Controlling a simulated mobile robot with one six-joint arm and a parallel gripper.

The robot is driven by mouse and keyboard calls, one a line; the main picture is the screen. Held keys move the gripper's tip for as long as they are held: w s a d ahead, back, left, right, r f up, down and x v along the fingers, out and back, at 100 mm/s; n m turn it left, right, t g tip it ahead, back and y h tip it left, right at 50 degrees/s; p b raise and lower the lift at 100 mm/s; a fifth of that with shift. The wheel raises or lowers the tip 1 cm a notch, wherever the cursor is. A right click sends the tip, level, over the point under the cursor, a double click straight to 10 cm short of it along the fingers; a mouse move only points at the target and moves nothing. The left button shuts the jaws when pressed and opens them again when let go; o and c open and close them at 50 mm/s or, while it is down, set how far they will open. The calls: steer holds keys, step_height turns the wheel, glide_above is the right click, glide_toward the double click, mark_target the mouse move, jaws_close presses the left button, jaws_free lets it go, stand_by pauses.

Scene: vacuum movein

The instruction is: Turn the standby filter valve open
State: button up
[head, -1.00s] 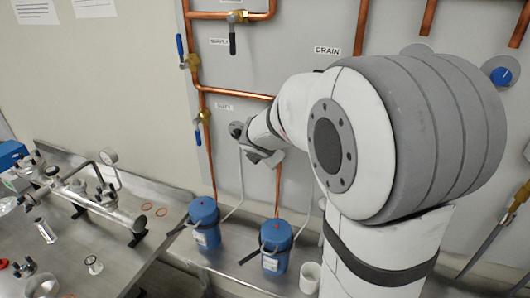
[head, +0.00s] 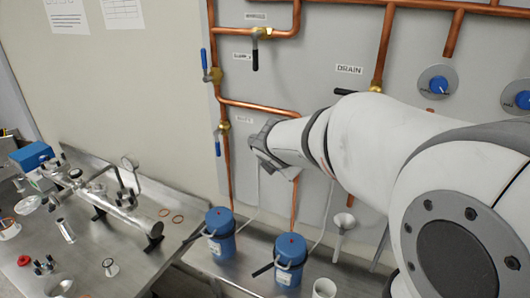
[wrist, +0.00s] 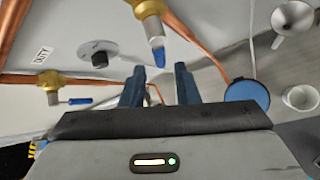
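Several valves with brass bodies sit on copper pipes on the grey wall panel. In the wrist view, one brass valve (wrist: 150,8) with a blue-tipped handle (wrist: 158,56) is just beyond my gripper (wrist: 159,85). Another brass valve (wrist: 52,82) with a blue handle (wrist: 80,101) is at left, near a label reading DUTY (wrist: 42,55). I cannot tell which valve is the standby one.
Two blue canisters (head: 220,238) (head: 290,262) stand on the metal ledge below. A black-handled valve (head: 256,55) is above, and the DRAIN label (head: 349,69) is to the right. A steel bench with lab parts (head: 140,225) stands at left. A black knob (wrist: 99,57) is on the panel.

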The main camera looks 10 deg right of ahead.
steer(key=shift+w+r+m+b, duration=0.15)
steer(key=shift+w+m+b, duration=0.1)
steer(key=shift+m+b, duration=0.05)
steer(key=shift+c, duration=0.7)
steer(key=m+b, duration=0.1)
steer(key=w+r+m+g+h+b, duration=0.1)
steer(key=r+m+b, duration=0.1)
steer(key=shift+w+a+r+m+g, duration=0.15)
steer(key=shift+w+r+m+g, duration=0.15)
steer(key=shift+m+g, duration=0.1)
jaws_close()
steer(key=a+r+m+g+b, duration=0.3)
steer(key=a+r+g+b, duration=0.1)
steer(key=a+r+b, duration=0.3)
steer(key=s+d+x, duration=0.1)
steer(key=x, duration=1.1)
steer(key=shift+s+d+p, duration=0.2)
steer(key=shift+d+p, duration=0.1)
steer(key=shift+d, duration=0.05)
steer(key=shift+g, duration=0.3)
